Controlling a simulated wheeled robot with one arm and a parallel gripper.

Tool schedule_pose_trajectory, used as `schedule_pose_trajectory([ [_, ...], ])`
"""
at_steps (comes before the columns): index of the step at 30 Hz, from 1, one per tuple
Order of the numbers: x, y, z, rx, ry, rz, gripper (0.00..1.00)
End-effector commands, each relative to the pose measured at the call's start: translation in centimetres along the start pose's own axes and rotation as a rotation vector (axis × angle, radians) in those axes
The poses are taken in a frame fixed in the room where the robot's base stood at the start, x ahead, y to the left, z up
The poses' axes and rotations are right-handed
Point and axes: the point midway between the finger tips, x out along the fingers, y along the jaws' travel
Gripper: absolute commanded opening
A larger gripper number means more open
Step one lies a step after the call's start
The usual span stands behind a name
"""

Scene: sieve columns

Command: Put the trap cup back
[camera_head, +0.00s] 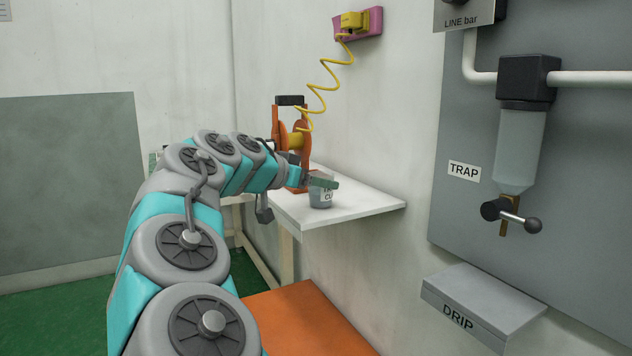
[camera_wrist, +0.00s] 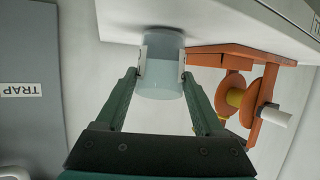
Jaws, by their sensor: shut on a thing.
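The trap cup (camera_head: 320,199) is a small grey cup with a partly covered label, at the white wall shelf (camera_head: 350,210). In the wrist view, the trap cup (camera_wrist: 162,90) is pale grey-blue and sits between the green fingers. My gripper (camera_head: 318,183) is shut on it, one finger on each side, as the wrist view (camera_wrist: 162,72) shows. The cup appears to be on the shelf; I cannot tell whether it touches it. On the grey panel at right, the TRAP unit (camera_head: 520,145) has a dark head, a translucent bowl and a valve handle below.
An orange reel (camera_head: 292,138) stands on the shelf close behind my gripper, with a yellow coiled line (camera_head: 325,80) rising to a magenta wall holder (camera_head: 358,24). A grey DRIP ledge (camera_head: 485,295) juts out below the TRAP unit. The shelf's right end is clear.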

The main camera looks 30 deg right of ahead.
Motion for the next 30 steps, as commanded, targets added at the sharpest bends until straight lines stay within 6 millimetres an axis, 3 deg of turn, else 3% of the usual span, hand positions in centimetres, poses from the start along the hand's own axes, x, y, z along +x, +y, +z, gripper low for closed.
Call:
schedule_pose_trajectory([
  [10,0.09,-0.05,0.40,0.001,0.001,-0.003,0.09],
  [11,0.09,-0.05,0.39,0.001,0.001,-0.003,0.71],
  [18,0.05,-0.04,0.28,0.001,0.001,-0.003,0.98],
  [30,-0.75,-0.07,0.09,0.001,0.002,-0.004,1.00],
])
